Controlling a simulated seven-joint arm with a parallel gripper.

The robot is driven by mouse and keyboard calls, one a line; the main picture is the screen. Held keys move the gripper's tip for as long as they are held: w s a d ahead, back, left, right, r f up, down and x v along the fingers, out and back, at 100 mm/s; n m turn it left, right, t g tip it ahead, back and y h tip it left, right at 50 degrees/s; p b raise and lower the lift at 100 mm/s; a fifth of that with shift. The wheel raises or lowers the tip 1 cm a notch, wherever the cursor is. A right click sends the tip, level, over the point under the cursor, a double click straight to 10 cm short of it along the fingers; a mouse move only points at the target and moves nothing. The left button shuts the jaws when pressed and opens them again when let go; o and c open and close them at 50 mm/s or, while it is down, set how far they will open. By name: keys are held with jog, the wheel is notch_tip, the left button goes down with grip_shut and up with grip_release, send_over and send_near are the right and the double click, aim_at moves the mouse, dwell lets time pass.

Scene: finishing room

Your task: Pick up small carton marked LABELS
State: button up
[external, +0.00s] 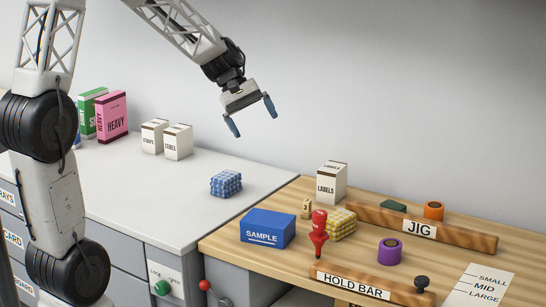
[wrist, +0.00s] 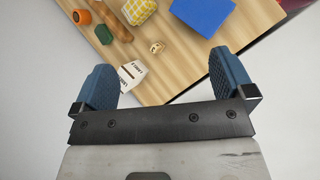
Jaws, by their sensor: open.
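The small white carton marked LABELS (external: 331,184) stands upright on the wooden bench, at its back edge near the wall. In the wrist view the carton (wrist: 133,76) shows beside the left finger, partly hidden by it. My gripper (external: 252,117) is open and empty. It hangs in the air, above and to the left of the carton in the external view. In the wrist view the gap between my fingers (wrist: 163,72) lies over the bench edge and the pale surface, with the carton toward its left side.
Near the carton are a small wooden block (external: 306,208), a yellow checked block (external: 342,224), the blue SAMPLE box (external: 268,228), a red-handled item (external: 318,236) and the JIG bar (external: 470,238). Two other white cartons (external: 178,142) stand on the grey counter (external: 130,180), which has free room.

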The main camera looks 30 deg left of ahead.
jog(key=w+d+f+n+h, duration=0.1)
jog(key=w+f+n+h, duration=0.2)
jog(key=w, duration=0.5)
jog(key=w+d+f+n+h, duration=0.1)
jog(key=w+f+n, duration=0.1)
jog(key=w+f, duration=0.45)
jog(key=n+t+h, duration=0.2)
jog(key=n, duration=0.3)
send_near(342, 176)
jog(key=shift+a, duration=0.5)
jog(key=shift+x, duration=1.25)
jog(key=shift+d, duration=0.1)
jog(key=shift+x, duration=2.5)
jog(key=shift+s, duration=0.1)
jog(key=c, duration=0.8)
